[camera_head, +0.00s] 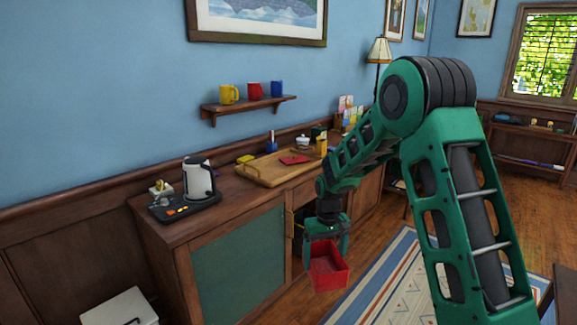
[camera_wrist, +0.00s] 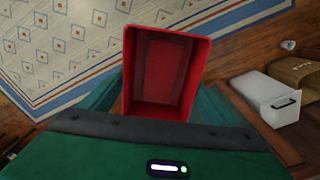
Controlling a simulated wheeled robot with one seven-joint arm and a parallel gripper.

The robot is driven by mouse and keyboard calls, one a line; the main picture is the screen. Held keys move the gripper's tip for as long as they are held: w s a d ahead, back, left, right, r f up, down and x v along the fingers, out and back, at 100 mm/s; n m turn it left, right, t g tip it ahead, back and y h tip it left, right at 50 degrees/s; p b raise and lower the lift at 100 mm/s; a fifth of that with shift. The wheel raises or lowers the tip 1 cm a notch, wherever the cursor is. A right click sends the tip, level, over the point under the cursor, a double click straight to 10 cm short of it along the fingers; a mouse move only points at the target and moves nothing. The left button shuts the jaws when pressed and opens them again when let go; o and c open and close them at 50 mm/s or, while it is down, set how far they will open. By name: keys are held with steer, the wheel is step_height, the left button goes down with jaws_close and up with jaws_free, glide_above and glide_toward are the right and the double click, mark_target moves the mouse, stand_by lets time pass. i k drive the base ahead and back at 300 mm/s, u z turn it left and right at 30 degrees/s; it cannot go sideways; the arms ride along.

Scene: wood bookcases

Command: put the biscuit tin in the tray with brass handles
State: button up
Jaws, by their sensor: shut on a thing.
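A red open-topped box (camera_head: 328,272), which looks like the biscuit tin, hangs from my gripper (camera_head: 326,242) in front of the cabinet, below the countertop. My gripper is shut on it. In the wrist view the red box (camera_wrist: 160,68) fills the middle, and its inside looks empty. The wooden tray (camera_head: 258,175) lies on the countertop, up and to the left of my gripper. A flat red piece (camera_head: 294,159) lies in its far part. The tray's handles are too small to make out clearly.
A white kettle (camera_head: 197,177) stands on a dark board at the countertop's left. A shelf (camera_head: 248,106) with mugs hangs above. A white bin (camera_head: 120,308) stands on the floor.

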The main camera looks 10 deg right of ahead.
mark_target(269, 171)
steer(key=u, duration=0.05)
steer(key=i, duration=0.9)
steer(key=u, duration=0.05)
